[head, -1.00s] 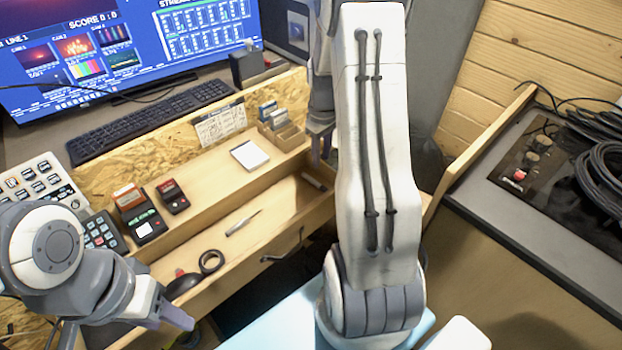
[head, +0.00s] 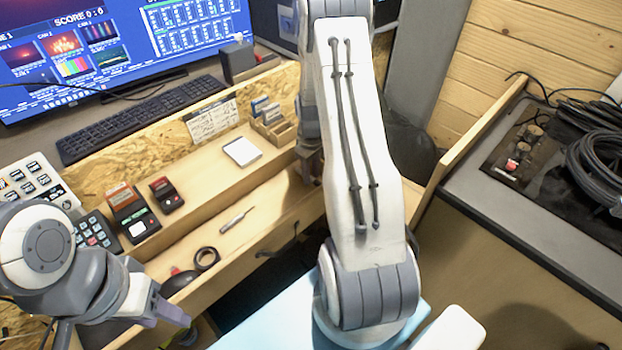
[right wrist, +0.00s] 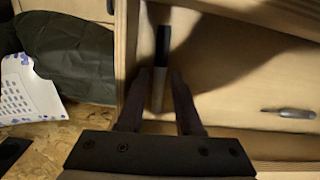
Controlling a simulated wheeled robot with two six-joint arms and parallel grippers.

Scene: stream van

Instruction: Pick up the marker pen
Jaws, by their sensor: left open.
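The marker pen (right wrist: 158,88), with a dark cap and a pale grey body, lies in the open wooden drawer close to a side wall, in the right wrist view. My right gripper (right wrist: 159,82) is open, with one finger on each side of the pen and narrow gaps visible. In the head view my right gripper (head: 309,168) is over the drawer's right end, and the arm and gripper hide the pen. My left gripper (head: 172,314) is open and empty at the lower left, near the drawer's front left.
The drawer (head: 226,262) also holds a small screwdriver (head: 237,220), a roll of black tape (head: 206,258) and a dark mouse-like object (head: 178,282). A notepad (head: 242,152) and small boxes stand on the ledge behind. The drawer's middle is mostly clear.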

